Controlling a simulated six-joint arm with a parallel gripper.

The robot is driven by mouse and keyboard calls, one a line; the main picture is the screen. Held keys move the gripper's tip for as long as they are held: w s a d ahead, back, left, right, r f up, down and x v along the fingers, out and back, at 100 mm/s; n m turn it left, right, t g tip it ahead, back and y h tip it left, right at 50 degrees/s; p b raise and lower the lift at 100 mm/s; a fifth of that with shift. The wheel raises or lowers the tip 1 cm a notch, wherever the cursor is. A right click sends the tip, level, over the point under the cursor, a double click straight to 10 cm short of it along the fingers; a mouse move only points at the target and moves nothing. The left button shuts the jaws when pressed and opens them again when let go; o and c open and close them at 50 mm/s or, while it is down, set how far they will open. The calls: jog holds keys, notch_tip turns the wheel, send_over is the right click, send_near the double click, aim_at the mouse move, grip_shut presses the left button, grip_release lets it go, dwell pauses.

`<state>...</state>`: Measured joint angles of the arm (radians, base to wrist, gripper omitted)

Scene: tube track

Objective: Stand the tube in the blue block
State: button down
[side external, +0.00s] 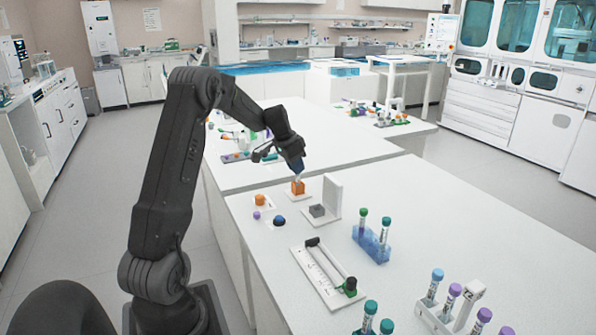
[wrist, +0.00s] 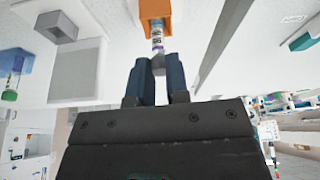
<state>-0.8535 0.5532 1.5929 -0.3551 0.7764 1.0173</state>
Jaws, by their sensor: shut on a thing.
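My gripper (side external: 297,168) is shut on a tube and sits just above an orange block (side external: 298,188) on a white base. In the wrist view, my dark blue fingers (wrist: 158,66) hold the tube (wrist: 157,38), which is clear with a white label and a purple band near the fingers. The tube's far end meets the orange block (wrist: 155,9); I cannot tell how deep it sits. A translucent blue block (side external: 371,244) stands to the right, apart from my gripper, with capped tubes upright in it. It also shows at the left edge of the wrist view (wrist: 14,62).
A grey block (side external: 318,210) with an upright white plate (side external: 333,194) stands between the orange and blue blocks. A white tube rack (side external: 433,318) is at front right.

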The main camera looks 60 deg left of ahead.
jog(key=shift+r, duration=2.6)
notch_tip(320, 180, up, 6)
jog(key=m+h, duration=0.2)
jog(key=m, duration=0.3)
jog(key=shift+w+d+m, duration=0.3)
jog(key=shift+w+d, duration=1)
jog(key=shift+d, duration=6.35)
jog(key=shift+w+d+m, duration=0.3)
jog(key=shift+w+d, duration=0.95)
jog(key=shift+d, duration=6.35)
jog(key=shift+f, duration=2.85)
jog(key=shift+f, duration=0.15)
jog(key=shift+f, duration=0.45)
jog(key=shift+f, duration=0.15)
